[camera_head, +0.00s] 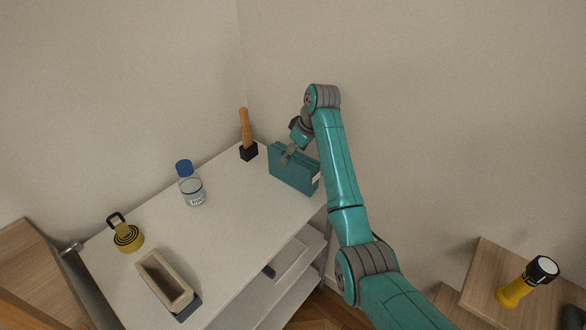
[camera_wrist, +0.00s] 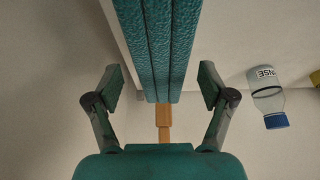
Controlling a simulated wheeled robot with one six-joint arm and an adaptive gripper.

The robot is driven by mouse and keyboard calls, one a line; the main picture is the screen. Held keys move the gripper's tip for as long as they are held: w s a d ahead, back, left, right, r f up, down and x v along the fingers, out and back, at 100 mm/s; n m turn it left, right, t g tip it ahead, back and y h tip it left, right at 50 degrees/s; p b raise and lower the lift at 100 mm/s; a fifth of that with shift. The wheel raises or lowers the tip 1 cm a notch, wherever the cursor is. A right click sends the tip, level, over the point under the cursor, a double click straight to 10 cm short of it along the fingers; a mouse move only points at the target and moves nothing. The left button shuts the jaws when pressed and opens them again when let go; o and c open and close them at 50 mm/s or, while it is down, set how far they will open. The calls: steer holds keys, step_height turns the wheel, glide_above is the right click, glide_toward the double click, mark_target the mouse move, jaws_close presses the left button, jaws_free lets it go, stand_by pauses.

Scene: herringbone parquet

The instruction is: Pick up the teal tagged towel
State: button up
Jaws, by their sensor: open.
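The teal towel (camera_head: 291,172) stands folded and upright near the back right edge of the white table. A small pale tag shows at its right end in the head view. In the wrist view the towel (camera_wrist: 160,45) shows its ribbed folds between the two fingers. My gripper (camera_wrist: 160,92) is open, with one finger on each side of the towel and a visible gap on both sides. In the head view my gripper (camera_head: 292,154) is at the towel's top, partly hidden by my own wrist.
On the white table (camera_head: 230,220) stand a mallet (camera_head: 246,132), a blue-capped bottle (camera_head: 191,185), yellow measuring cups (camera_head: 127,236) and a beige tray-like block (camera_head: 166,281). Walls are close behind the towel.

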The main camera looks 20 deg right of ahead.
steer(key=x, duration=0.5)
steer(key=shift+s+d+f, duration=0.1)
steer(key=shift+s+d, duration=0.05)
steer(key=shift+s, duration=0.15)
steer(key=shift+c, duration=0.2)
